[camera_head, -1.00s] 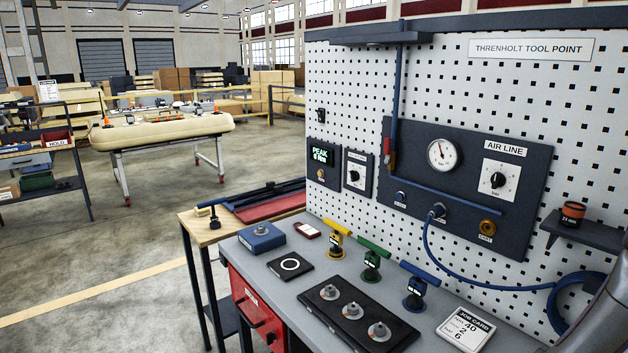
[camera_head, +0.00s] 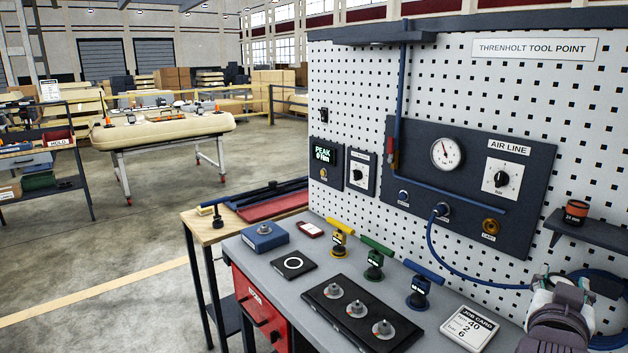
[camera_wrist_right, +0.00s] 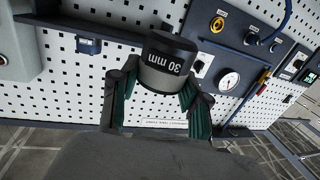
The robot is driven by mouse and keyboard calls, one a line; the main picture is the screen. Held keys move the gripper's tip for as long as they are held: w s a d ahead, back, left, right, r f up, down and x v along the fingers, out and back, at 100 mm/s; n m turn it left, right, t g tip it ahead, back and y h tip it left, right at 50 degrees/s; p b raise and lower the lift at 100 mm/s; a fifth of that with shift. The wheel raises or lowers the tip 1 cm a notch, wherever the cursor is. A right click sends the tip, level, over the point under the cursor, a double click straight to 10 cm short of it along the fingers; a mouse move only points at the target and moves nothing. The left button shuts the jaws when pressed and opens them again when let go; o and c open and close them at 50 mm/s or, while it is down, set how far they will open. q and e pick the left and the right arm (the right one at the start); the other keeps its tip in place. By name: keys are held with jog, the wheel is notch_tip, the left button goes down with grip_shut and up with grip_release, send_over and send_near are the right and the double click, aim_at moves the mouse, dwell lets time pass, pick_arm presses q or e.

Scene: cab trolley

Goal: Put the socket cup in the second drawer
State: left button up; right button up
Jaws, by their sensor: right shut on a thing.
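A dark socket cup marked "30 mm" (camera_wrist_right: 166,66) is held between the two fingers of my right gripper (camera_wrist_right: 158,98) in the right wrist view. The fingers have green inner pads and press on the cup's sides. In the head view my right gripper (camera_head: 562,284) is at the lower right, above the bench and in front of the pegboard; the cup is hard to make out there. The red drawer front (camera_head: 262,312) is under the bench's left end. Its lower part is cut off, so a second drawer cannot be told clearly. My left gripper is out of view.
The aisle floor at left is clear.

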jog(key=s+a+f+n+t+y, duration=0.2)
jog(key=s+a+f+n+y, duration=0.2)
jog(key=a+f, duration=0.6)
jog(key=s+a+f+n+t+y, duration=0.2)
jog(key=s+a+f+n+y, duration=0.2)
jog(key=s+a+f+y, duration=0.3)
notch_tip(320, 180, down, 3)
jog(key=s+a, duration=0.1)
jog(key=a, duration=0.2)
